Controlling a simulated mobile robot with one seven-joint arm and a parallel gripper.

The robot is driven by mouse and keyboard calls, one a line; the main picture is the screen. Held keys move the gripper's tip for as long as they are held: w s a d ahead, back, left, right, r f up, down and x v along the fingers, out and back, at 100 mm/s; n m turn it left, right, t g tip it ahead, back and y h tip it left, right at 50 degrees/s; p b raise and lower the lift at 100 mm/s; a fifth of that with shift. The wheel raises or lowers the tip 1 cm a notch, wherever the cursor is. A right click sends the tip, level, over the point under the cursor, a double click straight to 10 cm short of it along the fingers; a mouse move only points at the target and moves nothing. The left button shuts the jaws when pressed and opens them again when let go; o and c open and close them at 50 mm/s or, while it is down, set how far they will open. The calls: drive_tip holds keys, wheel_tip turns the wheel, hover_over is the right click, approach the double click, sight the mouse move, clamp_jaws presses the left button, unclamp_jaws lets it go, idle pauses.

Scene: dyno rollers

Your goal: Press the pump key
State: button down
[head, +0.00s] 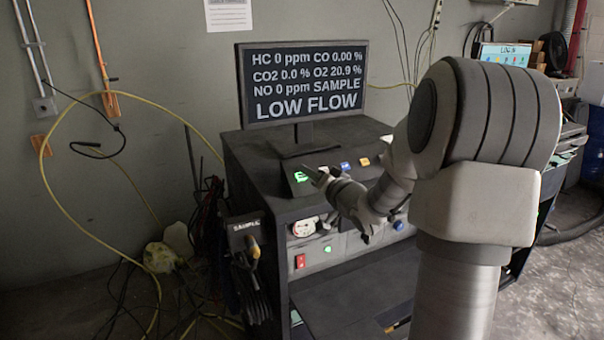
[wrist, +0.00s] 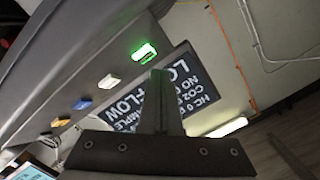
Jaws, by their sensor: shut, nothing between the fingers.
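A row of keys runs along the sloped top panel of a dark cabinet. The leftmost key (head: 300,176) glows green, and it also shows lit in the wrist view (wrist: 144,51). A white key (wrist: 108,81), a blue key (head: 345,166) and an orange key (head: 365,162) follow along the row. The head view hides the white key behind my gripper. No label is legible, so I cannot tell which is the pump key. My gripper (head: 308,171) is shut and empty, its tips close to the green key. In the wrist view the tips (wrist: 161,73) appear just beside it; contact is unclear.
A monitor (head: 303,82) on the cabinet reads "LOW FLOW", with SAMPLE above it. The cabinet front carries a red switch (head: 300,262) and several round fittings. A "SAMPLE" holder (head: 245,228) with hoses hangs on its left side. Yellow hose and cables lie at left.

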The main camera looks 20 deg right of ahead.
drive_tip(key=s+r+p, duration=0.3)
drive_tip(key=r, duration=0.1)
drive_tip(key=shift+s, duration=0.15)
idle(0.4)
